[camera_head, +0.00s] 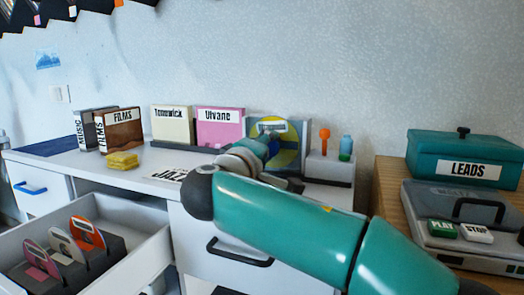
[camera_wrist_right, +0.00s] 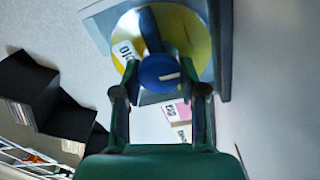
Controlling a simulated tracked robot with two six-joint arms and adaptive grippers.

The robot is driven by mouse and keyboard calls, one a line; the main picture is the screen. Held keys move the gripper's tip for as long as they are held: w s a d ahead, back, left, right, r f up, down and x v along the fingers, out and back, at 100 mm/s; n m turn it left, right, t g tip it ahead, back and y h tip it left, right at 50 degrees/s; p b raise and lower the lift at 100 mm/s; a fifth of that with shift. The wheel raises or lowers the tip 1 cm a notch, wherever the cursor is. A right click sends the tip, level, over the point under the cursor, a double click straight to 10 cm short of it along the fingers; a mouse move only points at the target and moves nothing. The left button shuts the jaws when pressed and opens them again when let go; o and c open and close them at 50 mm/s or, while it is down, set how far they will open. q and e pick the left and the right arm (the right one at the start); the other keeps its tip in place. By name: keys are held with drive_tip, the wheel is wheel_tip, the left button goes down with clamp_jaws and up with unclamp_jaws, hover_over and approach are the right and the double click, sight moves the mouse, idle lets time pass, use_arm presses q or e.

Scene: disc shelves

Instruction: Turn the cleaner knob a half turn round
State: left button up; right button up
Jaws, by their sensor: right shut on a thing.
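The cleaner (camera_head: 296,128) is a grey-blue unit with a large yellow disc on its face, standing on the white counter against the wall. It also shows in the right wrist view (camera_wrist_right: 220,50), with the yellow disc (camera_wrist_right: 196,28) behind the knob. The round blue cleaner knob (camera_wrist_right: 158,82) carries a pale mark. My right gripper (camera_wrist_right: 161,72) is shut on the knob, one finger at each side. In the head view my right gripper (camera_head: 268,152) hides most of the knob and the lower cleaner. My left gripper is not in view.
An open drawer (camera_head: 151,248) with several upright discs is at the lower left. Yellow sponges (camera_head: 122,161), labelled boxes and a JAZZ card (camera_head: 168,174) stand or lie left of the cleaner. A small rack (camera_head: 333,170) is close on its right. A teal LEADS box (camera_head: 440,150) stands farther right.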

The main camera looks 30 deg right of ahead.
drive_tip(key=shift+d, duration=0.15)
drive_tip(key=o, duration=1.1)
drive_tip(key=shift+f, duration=0.15)
drive_tip(key=shift+o, duration=0.2)
drive_tip(key=v, duration=1.2)
